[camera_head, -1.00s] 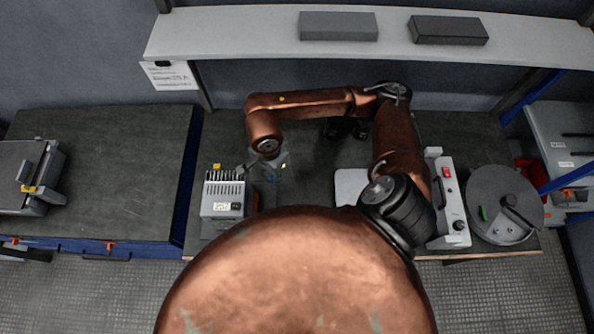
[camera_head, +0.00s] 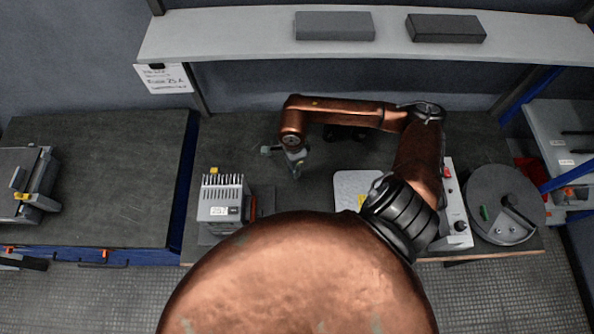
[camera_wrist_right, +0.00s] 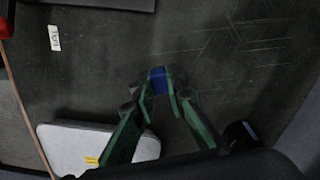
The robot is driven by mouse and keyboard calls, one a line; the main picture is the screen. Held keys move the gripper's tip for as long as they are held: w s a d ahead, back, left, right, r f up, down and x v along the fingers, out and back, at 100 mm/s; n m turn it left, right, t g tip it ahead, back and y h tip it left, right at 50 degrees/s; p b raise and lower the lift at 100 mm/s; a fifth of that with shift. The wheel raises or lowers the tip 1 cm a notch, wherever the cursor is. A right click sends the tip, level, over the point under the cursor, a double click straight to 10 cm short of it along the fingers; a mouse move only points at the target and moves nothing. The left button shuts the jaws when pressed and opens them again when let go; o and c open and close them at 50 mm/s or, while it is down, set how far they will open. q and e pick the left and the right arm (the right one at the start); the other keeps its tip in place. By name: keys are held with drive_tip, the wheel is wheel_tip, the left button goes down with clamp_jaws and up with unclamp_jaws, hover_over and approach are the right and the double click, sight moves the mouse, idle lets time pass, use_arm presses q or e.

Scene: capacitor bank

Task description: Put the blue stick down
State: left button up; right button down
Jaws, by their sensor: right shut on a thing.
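The blue stick (camera_wrist_right: 157,81) shows in the right wrist view as a short blue piece between the green fingertips. My right gripper (camera_wrist_right: 158,84) is shut on it, above the dark, scratched bench top (camera_wrist_right: 215,55). In the head view my right gripper (camera_head: 295,172) hangs over the dark bench, to the right of the grey block with a row of pale pins (camera_head: 222,212). I cannot make out the stick there, and its height above the bench is unclear. My left gripper is not in view.
A pale plate (camera_head: 352,187) lies right of the gripper, partly behind my arm. Further right are a box with a red switch (camera_head: 457,210) and a round grey disc (camera_head: 490,180). A shelf (camera_head: 240,37) crosses the back.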

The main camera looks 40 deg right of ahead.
drive_tip(key=shift+w+d+f, duration=0.2)
drive_tip(key=shift+d+f, duration=0.15)
drive_tip(key=shift+f, duration=0.15)
drive_tip(key=shift+w+d+f, duration=0.15)
drive_tip(key=shift+d+f, duration=0.2)
drive_tip(key=shift+f, duration=0.1)
drive_tip(key=shift+w+d+f, duration=0.1)
drive_tip(key=shift+d+f, duration=0.15)
drive_tip(key=shift+f, duration=0.1)
drive_tip(key=f, duration=0.3)
drive_tip(key=shift+w+d+f, duration=0.1)
drive_tip(key=shift+d+f, duration=0.1)
drive_tip(key=shift+f, duration=0.05)
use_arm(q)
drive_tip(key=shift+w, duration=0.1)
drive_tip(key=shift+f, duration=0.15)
use_arm(e)
drive_tip(key=shift+f, duration=0.1)
use_arm(q)
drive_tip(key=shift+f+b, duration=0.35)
drive_tip(key=shift+b, duration=0.1)
use_arm(e)
drive_tip(key=shift+f, duration=0.4)
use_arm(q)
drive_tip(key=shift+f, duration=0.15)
use_arm(e)
drive_tip(key=shift+f, duration=0.1)
drive_tip(key=c, duration=1.9)
unclamp_jaws()
drive_tip(key=shift+c, duration=0.2)
